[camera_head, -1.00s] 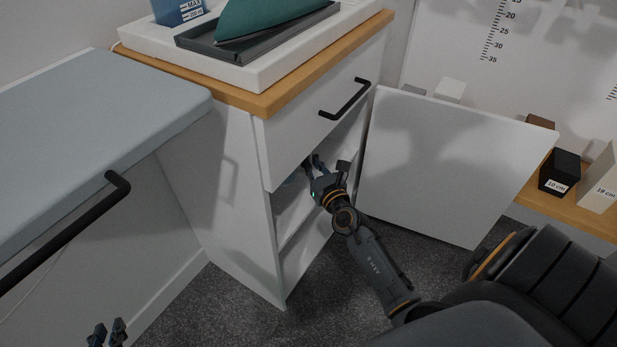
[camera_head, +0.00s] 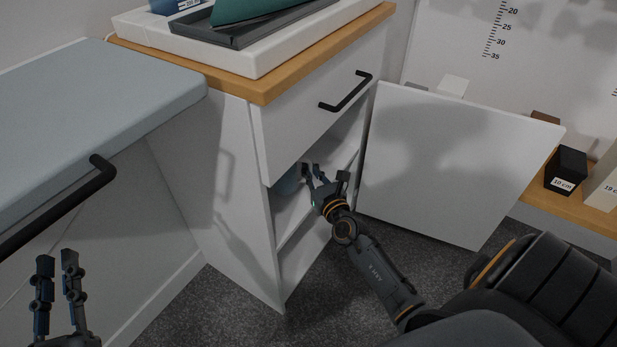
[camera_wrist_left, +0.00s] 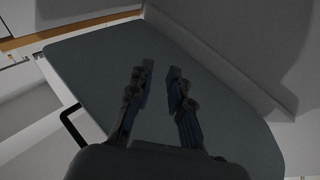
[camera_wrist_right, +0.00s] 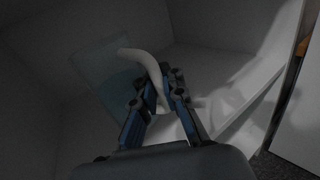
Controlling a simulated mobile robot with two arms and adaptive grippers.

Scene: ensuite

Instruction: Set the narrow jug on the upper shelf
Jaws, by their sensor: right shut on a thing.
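My right gripper (camera_head: 312,172) reaches into the open cabinet's upper compartment, below the drawer. In the right wrist view its fingers (camera_wrist_right: 158,85) are shut on the pale curved handle (camera_wrist_right: 145,62) of a translucent bluish jug (camera_wrist_right: 108,72). The head view shows only a blue part of the jug (camera_head: 289,183) behind the cabinet's front edge. The upper shelf (camera_head: 288,225) lies below the gripper; whether the jug touches it is unclear. My left gripper (camera_head: 58,262) is open and empty at the lower left; its spread fingers also show in the left wrist view (camera_wrist_left: 159,75).
The cabinet door (camera_head: 455,165) stands open to the right of my right arm. A drawer with a black handle (camera_head: 346,92) is above the compartment. A grey padded top (camera_head: 90,105) with a black rail (camera_head: 60,208) stands at left. Dark floor is clear in front.

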